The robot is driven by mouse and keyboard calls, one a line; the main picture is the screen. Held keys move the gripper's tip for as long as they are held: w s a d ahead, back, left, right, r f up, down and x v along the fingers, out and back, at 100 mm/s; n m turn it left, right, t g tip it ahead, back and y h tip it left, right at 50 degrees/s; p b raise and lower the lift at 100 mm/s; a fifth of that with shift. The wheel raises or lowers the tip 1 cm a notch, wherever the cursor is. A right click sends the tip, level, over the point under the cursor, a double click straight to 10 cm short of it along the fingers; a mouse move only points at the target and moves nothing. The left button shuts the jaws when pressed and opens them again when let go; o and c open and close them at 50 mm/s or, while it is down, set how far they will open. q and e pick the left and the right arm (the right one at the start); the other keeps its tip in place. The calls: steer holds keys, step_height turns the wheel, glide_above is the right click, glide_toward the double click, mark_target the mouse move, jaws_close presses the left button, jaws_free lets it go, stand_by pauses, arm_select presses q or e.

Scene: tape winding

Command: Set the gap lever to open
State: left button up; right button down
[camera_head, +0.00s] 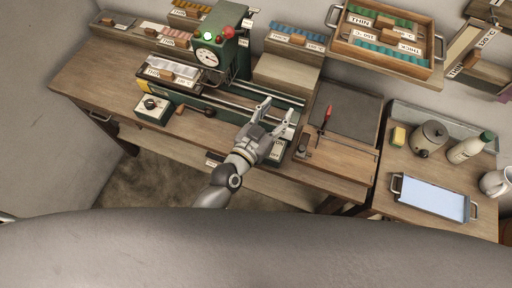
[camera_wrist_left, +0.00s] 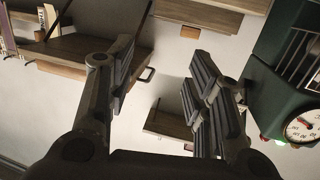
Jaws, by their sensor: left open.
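My left gripper (camera_head: 277,112) is open and empty in the head view. It is over the right end of the green winding machine (camera_head: 243,58), whose gauge and lamps are at its upper left. In the left wrist view my gripper (camera_wrist_left: 162,72) has its two fingers apart with nothing between them. I cannot tell for sure which part is the gap lever. A labelled green block (camera_head: 277,151) sits beside and partly behind the gripper. A short brown handle (camera_head: 190,109) lies by the dial box (camera_head: 152,107), away from the gripper. My right gripper is not in view.
A wooden tray of rolls (camera_head: 385,22) is at the back. A side table holds a blue tray (camera_head: 433,197), a pot (camera_head: 429,137) and a bottle (camera_head: 467,148).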

arm_select(q)
steer(key=s+a+f+g, duration=0.1)
steer(key=f, duration=0.2)
steer(key=s+a+f+g, duration=0.1)
steer(key=s+f+g, duration=0.1)
steer(key=f, duration=0.1)
steer(key=s+a+f+g+y+b, duration=0.1)
steer(key=a+f, duration=0.1)
steer(key=f, duration=0.1)
steer(key=shift+s+f, duration=0.25)
steer(key=shift+f, duration=0.05)
steer(key=shift+s+a+f+g+y, duration=0.15)
steer(key=shift+s+a+f+g, duration=0.1)
steer(key=shift+f, duration=0.1)
steer(key=shift+s+a+f+g+y, duration=0.15)
steer(key=shift+f+g, duration=0.1)
steer(key=shift+f, duration=0.1)
